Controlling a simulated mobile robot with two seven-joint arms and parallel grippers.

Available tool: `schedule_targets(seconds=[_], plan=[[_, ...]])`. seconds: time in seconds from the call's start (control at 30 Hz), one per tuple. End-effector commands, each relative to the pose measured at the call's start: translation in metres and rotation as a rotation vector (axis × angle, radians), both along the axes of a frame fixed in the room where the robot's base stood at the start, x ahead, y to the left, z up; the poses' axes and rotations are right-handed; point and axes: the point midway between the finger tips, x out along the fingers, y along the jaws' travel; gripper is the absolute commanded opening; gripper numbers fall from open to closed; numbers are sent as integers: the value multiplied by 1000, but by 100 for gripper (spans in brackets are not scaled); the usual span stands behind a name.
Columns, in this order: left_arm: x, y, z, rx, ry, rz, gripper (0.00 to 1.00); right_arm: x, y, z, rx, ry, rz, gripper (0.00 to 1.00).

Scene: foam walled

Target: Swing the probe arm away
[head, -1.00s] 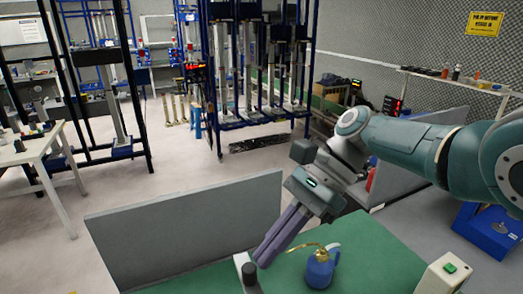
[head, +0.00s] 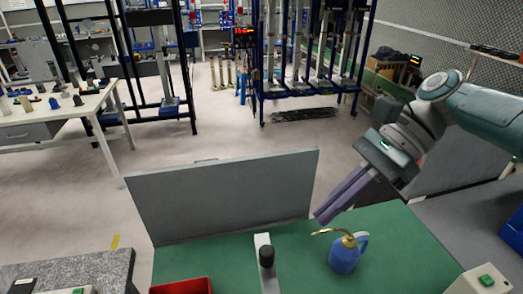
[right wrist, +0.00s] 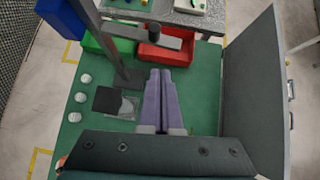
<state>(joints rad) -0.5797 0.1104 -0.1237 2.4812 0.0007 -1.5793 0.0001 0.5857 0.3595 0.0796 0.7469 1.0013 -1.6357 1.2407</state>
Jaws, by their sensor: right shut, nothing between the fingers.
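The probe arm (head: 264,243) is a light grey bar with a black knob on it, at the bottom middle of the head view. In the right wrist view the probe arm (right wrist: 127,31) reaches to the right from an upright grey post (right wrist: 119,65), with the black knob near its end. My right gripper (head: 318,219) has long purple fingers, shut and empty. It is up and to the right of the knob, apart from it. Its fingers (right wrist: 160,75) also show in the right wrist view, below the knob in the picture. My left gripper is out of view.
A blue oil can (head: 344,256) with a brass spout stands on the green bench top (head: 215,262), close to my right fingers. Grey panels (head: 225,195) wall the bench. A red bin (head: 182,287) is at the front. A black square (right wrist: 107,100) and white balls (right wrist: 84,78) lie on the bench.

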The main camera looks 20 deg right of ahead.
Motion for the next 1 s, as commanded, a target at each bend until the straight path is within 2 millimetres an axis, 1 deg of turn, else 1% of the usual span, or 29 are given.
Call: schedule_targets(seconds=[0.03,0.2,0.4,0.6,1.0], plan=[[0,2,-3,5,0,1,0,1,-10,7,-3,-3,-2,0],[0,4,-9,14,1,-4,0,2,-32,29,-1,-3,-1,0],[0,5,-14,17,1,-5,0,3,-46,44,-1,0,0,0],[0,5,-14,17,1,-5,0,2,-48,47,0,1,0,0],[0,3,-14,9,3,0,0,1,-48,45,-7,-2,8,0]])
